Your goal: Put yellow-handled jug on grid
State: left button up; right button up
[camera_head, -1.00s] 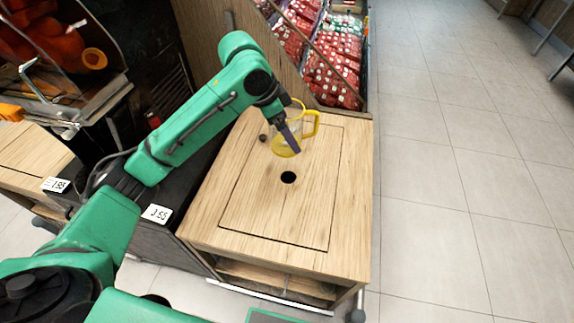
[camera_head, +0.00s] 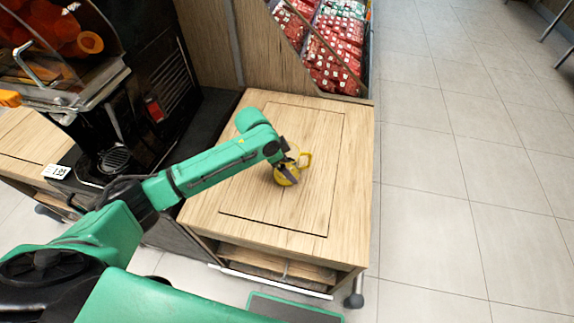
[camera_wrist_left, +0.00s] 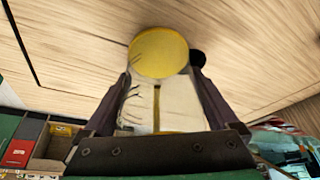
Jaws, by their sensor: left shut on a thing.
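The yellow-handled jug (camera_head: 290,176) is over the wooden counter, in my left gripper (camera_head: 289,165). Its yellow handle points right in the head view. In the left wrist view the jug shows a yellow disc-shaped end (camera_wrist_left: 158,52) and a see-through body between the two dark fingers of my left gripper (camera_wrist_left: 160,105). The gripper is shut on it. How far it is above the wood is hard to tell. A round dark grid (camera_head: 115,160) lies at the foot of the black juicer, left of my gripper and apart from the jug. My right gripper is not in view.
The wooden counter top (camera_head: 220,195) is bare around the jug. The black juicer (camera_head: 150,60) stands to the left, with a clear cover and oranges (camera_head: 45,30). A wooden panel (camera_head: 270,65) and red-packed shelves (camera_head: 335,45) are behind. Tiled floor is open at right.

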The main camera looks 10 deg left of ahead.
pick_arm(q)
jog(key=o, duration=1.1)
jog(key=shift+f, duration=0.1)
jog(key=shift+c, duration=0.2)
